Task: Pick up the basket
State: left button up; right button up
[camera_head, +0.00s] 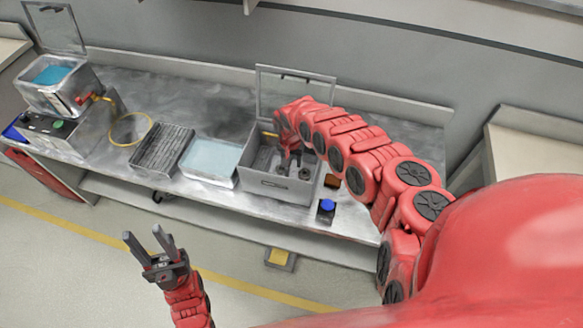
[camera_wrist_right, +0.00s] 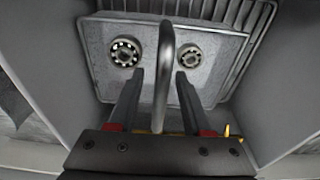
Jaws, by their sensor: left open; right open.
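The basket (camera_wrist_right: 258,28) shows in the right wrist view as a wire frame inside a grey box (camera_head: 276,185). Two ring-shaped bearings, one on the left (camera_wrist_right: 125,53) and one on the right (camera_wrist_right: 190,56), rest on its pale floor. A curved grey handle (camera_wrist_right: 164,70) rises toward the camera. My right gripper (camera_wrist_right: 164,75) is open, with one finger on each side of the handle; I cannot tell whether either touches it. In the head view my right gripper (camera_head: 291,157) reaches down into the box. My left gripper (camera_head: 143,243) is open and empty in front of the bench.
The box's clear lid (camera_head: 293,90) stands open behind it. Left on the bench are a blue-filled tray (camera_head: 211,160), a ribbed dark tray (camera_head: 162,149), a yellow ring (camera_head: 130,128) and a machine (camera_head: 65,130). A blue-topped block (camera_head: 326,210) stands right of the box.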

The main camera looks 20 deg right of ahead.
jog(key=shift+f, duration=0.25)
dwell(0.5)
jog(key=shift+c, duration=0.2)
grip_shut()
dwell(1.2)
